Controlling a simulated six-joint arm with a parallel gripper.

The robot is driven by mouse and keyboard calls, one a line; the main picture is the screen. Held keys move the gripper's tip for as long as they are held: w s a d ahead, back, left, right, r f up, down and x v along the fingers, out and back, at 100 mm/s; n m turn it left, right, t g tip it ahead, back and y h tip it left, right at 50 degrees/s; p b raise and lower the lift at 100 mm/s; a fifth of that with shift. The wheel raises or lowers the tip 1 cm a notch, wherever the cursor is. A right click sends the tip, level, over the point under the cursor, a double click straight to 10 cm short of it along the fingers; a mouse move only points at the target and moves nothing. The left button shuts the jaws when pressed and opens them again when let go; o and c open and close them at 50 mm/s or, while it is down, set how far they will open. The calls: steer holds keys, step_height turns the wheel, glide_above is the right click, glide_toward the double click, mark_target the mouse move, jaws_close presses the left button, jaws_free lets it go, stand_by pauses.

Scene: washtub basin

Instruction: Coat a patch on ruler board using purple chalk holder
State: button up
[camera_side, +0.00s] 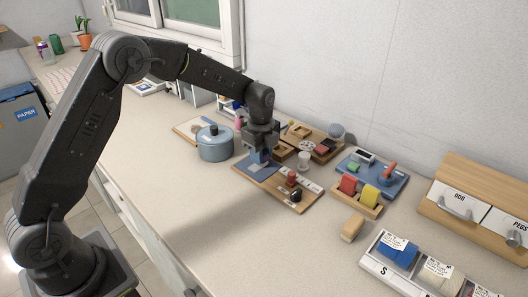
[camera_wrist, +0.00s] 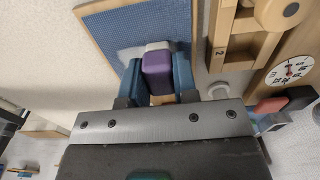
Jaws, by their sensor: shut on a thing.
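My gripper (camera_side: 262,160) points down over the left part of a wooden board (camera_side: 277,195) with a dark blue panel. In the wrist view, my gripper (camera_wrist: 158,85) has blue fingers shut on the purple chalk holder (camera_wrist: 158,73), which has a pale end. A blue textured panel with a wooden rim (camera_wrist: 140,24) lies beyond the holder in that view. I cannot tell whether the holder touches the panel. The side view mostly hides the holder behind the fingers. I see no clear coated patch on the panel.
A blue-grey lidded pot (camera_side: 214,145) stands close to the left of my gripper. Red (camera_side: 292,178) and black (camera_side: 296,195) knobs stand on the board's right part. The front counter is clear.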

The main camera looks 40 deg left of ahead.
mark_target(249, 172)
steer(key=shift+s, duration=2.4)
step_height(249, 172, up, 8)
